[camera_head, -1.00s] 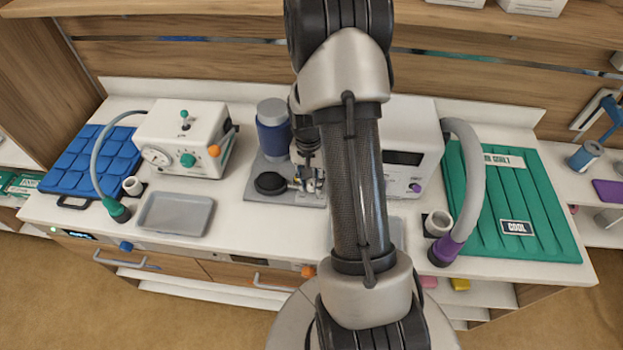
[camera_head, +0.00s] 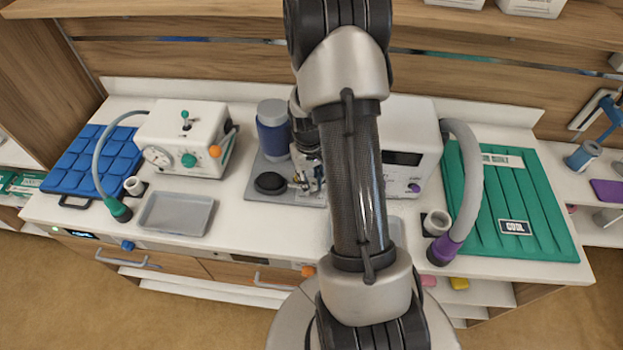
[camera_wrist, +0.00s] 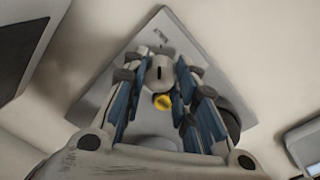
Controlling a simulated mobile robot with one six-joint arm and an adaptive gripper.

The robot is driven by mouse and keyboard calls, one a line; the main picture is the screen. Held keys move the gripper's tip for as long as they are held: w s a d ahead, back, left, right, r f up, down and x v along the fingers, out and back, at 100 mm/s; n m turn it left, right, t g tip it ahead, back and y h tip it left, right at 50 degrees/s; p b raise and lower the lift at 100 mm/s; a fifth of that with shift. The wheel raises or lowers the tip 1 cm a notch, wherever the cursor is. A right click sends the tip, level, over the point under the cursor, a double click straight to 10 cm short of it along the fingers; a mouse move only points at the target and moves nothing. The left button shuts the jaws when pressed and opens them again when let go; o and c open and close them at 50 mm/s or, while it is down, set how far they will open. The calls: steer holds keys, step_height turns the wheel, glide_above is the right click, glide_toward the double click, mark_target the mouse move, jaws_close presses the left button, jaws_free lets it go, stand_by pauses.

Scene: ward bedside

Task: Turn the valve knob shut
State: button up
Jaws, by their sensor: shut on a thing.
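The valve knob (camera_wrist: 159,72) is a pale, rounded piece with a dark slot, seen between my fingertips in the wrist view. A yellow round part (camera_wrist: 162,101) shows just below it, also between the fingers. My gripper (camera_wrist: 162,62) has its blue-padded fingers on both sides of the knob and is shut on it. In the head view my gripper (camera_head: 308,178) is low over the right part of the grey base plate (camera_head: 258,193). My arm hides much of this area there, and the knob is hard to make out.
A blue bottle with a grey lid (camera_head: 273,130) and a black disc (camera_head: 270,183) stand on the plate, left of my gripper. A white box with a dark display (camera_head: 412,140) stands to the right. A grey tray (camera_head: 176,214) and a white gauge unit (camera_head: 182,140) are farther left.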

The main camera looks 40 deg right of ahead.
stand_by(0.4)
steer(key=o, duration=1.1)
steer(key=shift+r, duration=0.1)
steer(key=r, duration=1.1)
steer(key=shift+a+r, duration=0.25)
steer(key=shift+r, duration=0.15)
